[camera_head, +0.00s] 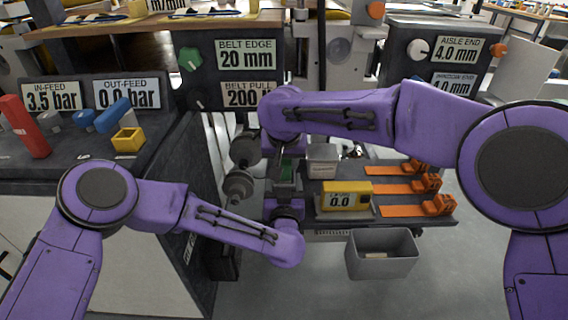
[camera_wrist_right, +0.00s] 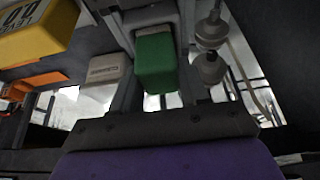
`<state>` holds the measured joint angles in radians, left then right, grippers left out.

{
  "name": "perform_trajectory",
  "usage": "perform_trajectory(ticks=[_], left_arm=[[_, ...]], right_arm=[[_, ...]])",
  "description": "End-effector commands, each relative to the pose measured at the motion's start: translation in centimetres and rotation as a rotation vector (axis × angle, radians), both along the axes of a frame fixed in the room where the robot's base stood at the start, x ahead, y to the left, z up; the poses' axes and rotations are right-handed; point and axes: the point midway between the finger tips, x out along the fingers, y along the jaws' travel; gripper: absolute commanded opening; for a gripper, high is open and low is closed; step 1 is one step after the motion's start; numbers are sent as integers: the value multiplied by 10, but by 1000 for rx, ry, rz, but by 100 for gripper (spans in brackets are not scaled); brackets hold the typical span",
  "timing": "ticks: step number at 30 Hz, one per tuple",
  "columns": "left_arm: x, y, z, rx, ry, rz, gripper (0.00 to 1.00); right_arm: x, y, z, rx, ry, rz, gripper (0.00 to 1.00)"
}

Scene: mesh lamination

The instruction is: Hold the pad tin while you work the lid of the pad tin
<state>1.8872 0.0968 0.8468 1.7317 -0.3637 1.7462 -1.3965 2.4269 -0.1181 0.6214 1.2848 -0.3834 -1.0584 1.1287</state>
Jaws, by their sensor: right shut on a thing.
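A small green box, which I take for the pad tin (camera_head: 287,168), is between my two grippers in the middle of the head view. It also shows upright in the right wrist view (camera_wrist_right: 155,65). My right gripper (camera_head: 277,157) comes from above and behind and is shut on the green box, with dark fingers on both sides of it. My left gripper (camera_head: 284,188) reaches up from the front, close against the box. Its fingertips are too small and dark to tell open from shut.
A grey labelled box (camera_head: 322,160) and a yellow readout (camera_head: 346,197) stand right of the grippers. Orange clamps (camera_head: 437,205) line the bench's right side. A grey open bin (camera_head: 382,254) hangs in front. Grey rollers (camera_head: 240,185) are close on the left.

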Motion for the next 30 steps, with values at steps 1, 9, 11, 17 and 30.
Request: perform_trajectory(ticks=[1, 9, 11, 17, 30], left_arm=[[0, 0, -1, 0, 1, 0, 11], [0, 0, -1, 0, 1, 0, 11], [0, 0, -1, 0, 1, 0, 11], [0, 0, -1, 0, 1, 0, 11], [0, 0, -1, 0, 1, 0, 11]], right_arm=[[0, 0, 2, -1, -2, 1, 3], [0, 0, 14, -1, -1, -1, 3], [0, 0, 15, 0, -1, -1, 3], [0, 0, 20, -1, -2, 0, 3], [0, 0, 59, -1, -1, 1, 3]])
